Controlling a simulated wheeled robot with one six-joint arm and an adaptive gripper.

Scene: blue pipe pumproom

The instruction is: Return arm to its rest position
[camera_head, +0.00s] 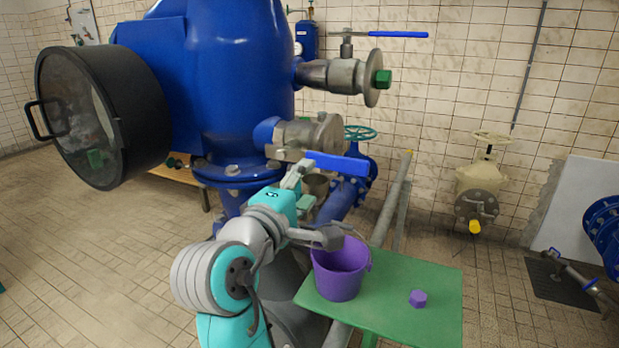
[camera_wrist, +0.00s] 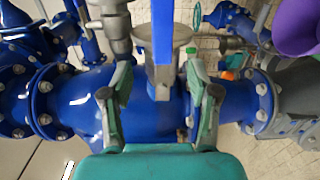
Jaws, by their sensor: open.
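My arm, teal and grey, reaches up in the lower middle of the head view. My gripper (camera_head: 300,187) is at its upper end, just below a blue lever handle (camera_head: 337,164) on the lower steel valve. In the wrist view my gripper (camera_wrist: 160,92) has its two fingers spread wide, with nothing held. The blue lever (camera_wrist: 162,38) shows ahead of and between the fingers, in front of the metal valve body; a gap on each side separates it from the fingers. The exact depth between them is unclear.
A purple bucket (camera_head: 338,279) and a small purple block (camera_head: 418,298) stand on a green table (camera_head: 400,325) right of my arm. A large blue vessel (camera_head: 235,90) with a round dark-rimmed door (camera_head: 95,120) stands behind. Tiled floor (camera_head: 90,260) is open at left.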

